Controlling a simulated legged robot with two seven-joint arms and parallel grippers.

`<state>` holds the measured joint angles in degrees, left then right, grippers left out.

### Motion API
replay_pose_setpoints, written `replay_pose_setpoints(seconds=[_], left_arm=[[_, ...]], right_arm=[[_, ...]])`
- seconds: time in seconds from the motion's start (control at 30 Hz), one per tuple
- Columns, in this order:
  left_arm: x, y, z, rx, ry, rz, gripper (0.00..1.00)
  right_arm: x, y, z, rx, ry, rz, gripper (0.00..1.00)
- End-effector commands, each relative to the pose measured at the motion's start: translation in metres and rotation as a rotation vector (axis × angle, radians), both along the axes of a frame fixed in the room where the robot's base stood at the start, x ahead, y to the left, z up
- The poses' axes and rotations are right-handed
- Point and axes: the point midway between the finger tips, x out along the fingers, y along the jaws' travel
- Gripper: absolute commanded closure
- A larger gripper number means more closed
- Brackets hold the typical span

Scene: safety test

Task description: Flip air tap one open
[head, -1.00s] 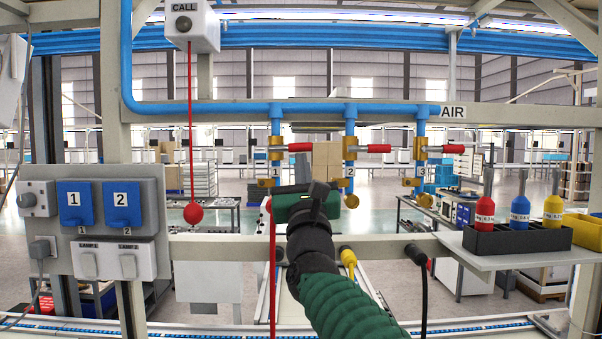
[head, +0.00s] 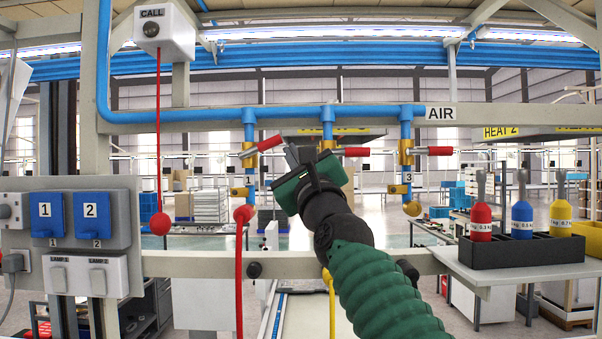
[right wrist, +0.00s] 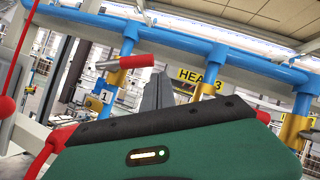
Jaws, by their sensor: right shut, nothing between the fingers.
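Air tap one is the left brass valve on a blue drop pipe, above the label 1 (head: 249,180). Its red lever (head: 269,143) is tilted, with the red end raised to the right; it also shows in the right wrist view (right wrist: 130,62). My right gripper (head: 291,155) is shut and empty, its grey fingertips close to the lever's red end. I cannot tell whether they touch. The shut fingers (right wrist: 157,92) stand right of the lever in the right wrist view. The green gripper body hides part of tap two. My left gripper is not in view.
The red levers of tap two (head: 352,152) and tap three (head: 433,151) lie level. A red hose (head: 240,270) hangs below tap one. A red call cord (head: 159,150) hangs left. A shelf (head: 520,265) with colored bottles is at right.

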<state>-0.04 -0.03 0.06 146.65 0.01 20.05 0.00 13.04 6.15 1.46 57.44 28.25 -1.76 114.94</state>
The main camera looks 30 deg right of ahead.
Motion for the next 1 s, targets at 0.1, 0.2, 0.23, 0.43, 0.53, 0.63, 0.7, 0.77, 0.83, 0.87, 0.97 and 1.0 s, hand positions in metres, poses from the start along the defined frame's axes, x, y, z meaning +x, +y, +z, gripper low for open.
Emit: replay_pose_setpoints(seconds=[0.1, 0.2, 0.23, 0.43, 0.53, 0.63, 0.7, 0.77, 0.83, 0.87, 0.97, 1.0], left_arm=[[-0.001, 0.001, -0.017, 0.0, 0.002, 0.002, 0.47], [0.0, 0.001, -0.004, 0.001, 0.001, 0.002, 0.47], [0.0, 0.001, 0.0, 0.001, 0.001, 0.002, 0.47], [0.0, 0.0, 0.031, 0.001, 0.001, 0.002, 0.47], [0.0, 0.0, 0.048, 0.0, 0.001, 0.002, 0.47], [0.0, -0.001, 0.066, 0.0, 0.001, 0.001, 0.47], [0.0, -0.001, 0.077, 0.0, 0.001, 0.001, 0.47], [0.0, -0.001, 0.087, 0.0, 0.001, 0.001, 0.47], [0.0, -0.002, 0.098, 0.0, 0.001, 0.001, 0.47], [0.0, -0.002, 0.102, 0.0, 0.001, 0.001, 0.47], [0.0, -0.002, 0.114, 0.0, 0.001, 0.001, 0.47], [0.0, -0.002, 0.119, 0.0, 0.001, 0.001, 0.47]], right_arm=[[-0.005, 0.003, 0.003, -0.137, 0.071, 0.0, 1.0], [-0.006, 0.005, 0.016, -0.212, 0.118, 0.006, 1.0], [-0.006, 0.003, 0.02, -0.235, 0.132, 0.006, 1.0], [-0.004, -0.003, 0.035, -0.389, 0.232, 0.009, 1.0], [-0.001, -0.004, 0.039, -0.469, 0.284, 0.011, 1.0], [0.002, 0.0, 0.044, -0.55, 0.334, 0.013, 1.0], [0.003, 0.006, 0.047, -0.606, 0.369, 0.014, 1.0], [0.005, 0.009, 0.049, -0.651, 0.395, 0.016, 1.0], [0.005, 0.013, 0.052, -0.7, 0.424, 0.015, 1.0], [0.005, 0.015, 0.053, -0.721, 0.436, 0.015, 1.0], [0.006, 0.02, 0.056, -0.78, 0.471, 0.016, 1.0], [0.007, 0.022, 0.056, -0.801, 0.483, 0.018, 1.0]])
